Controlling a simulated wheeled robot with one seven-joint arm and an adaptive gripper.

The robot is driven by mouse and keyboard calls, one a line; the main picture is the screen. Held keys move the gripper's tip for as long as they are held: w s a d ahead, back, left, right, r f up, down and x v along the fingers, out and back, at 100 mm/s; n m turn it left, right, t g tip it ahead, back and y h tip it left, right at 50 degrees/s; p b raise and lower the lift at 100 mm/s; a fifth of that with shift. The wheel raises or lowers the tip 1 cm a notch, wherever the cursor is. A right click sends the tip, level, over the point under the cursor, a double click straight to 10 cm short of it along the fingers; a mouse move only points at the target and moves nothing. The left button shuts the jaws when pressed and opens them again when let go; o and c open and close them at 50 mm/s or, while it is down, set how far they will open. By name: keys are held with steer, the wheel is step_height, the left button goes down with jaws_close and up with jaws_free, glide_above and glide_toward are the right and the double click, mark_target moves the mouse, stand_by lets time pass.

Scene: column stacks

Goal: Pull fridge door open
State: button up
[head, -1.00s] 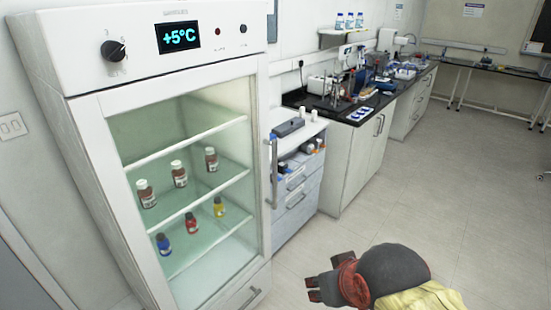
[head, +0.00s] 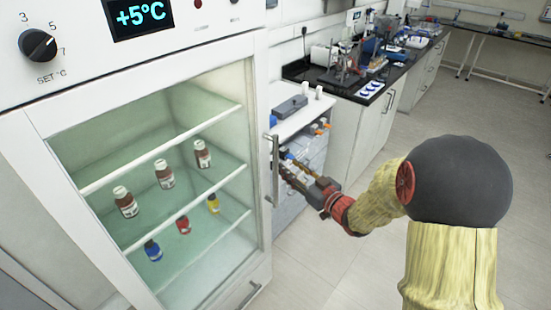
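The fridge door (head: 262,215) is a white frame around a glass pane, and it is shut. Its vertical grey handle (head: 272,172) is on the door's right side. My gripper (head: 288,168) is just right of the handle, with its fingers pointing left towards it. The fingers look apart with nothing held between them. I cannot tell from this angle whether a fingertip touches the handle.
Several small bottles (head: 164,174) stand on the shelves inside the fridge. A drawer cabinet (head: 291,213) stands close behind my gripper, and a dark-topped bench (head: 362,110) runs beyond it. The floor (head: 335,260) in front is clear.

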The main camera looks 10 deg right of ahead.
mark_target(275, 159)
steer(key=shift+w+a+f+y, duration=0.1)
steer(key=shift+a+f+y, duration=0.15)
steer(key=shift+a+y, duration=0.3)
steer(key=b+x, duration=0.1)
steer(key=x, duration=0.5)
steer(key=shift+w+a+b, duration=0.1)
steer(key=shift+w+b, duration=0.25)
steer(key=shift+w, duration=0.05)
steer(key=shift+c, duration=0.5)
steer(key=c, duration=0.8)
